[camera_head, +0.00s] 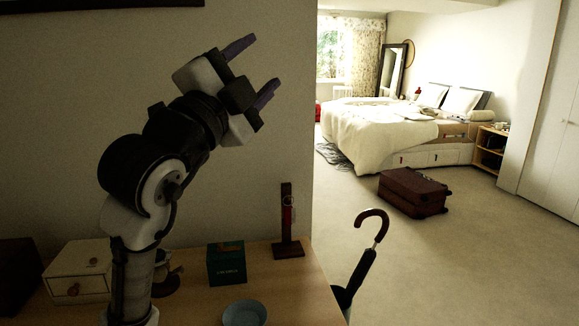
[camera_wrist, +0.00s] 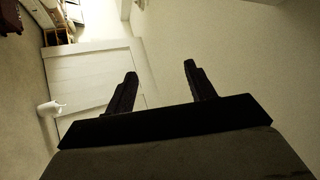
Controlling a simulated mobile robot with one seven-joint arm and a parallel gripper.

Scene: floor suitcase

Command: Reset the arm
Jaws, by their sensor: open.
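My arm rises on the left of the head view, and my gripper (camera_head: 255,68) is raised high above the wooden table, in front of the plain wall. Its two dark fingers are spread apart with nothing between them. In the wrist view, my gripper (camera_wrist: 161,83) also shows two separate dark fingers with an empty gap. Beyond them are a pale wall and white cabinet doors. The gripper touches nothing.
On the table (camera_head: 290,285) are a white drawer box (camera_head: 78,268), a dark green box (camera_head: 226,263), a blue bowl (camera_head: 244,313) and a dark wooden stand (camera_head: 288,235). An umbrella (camera_head: 364,265) stands beside it. A brown suitcase (camera_head: 413,192) lies on open floor near the bed (camera_head: 375,135).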

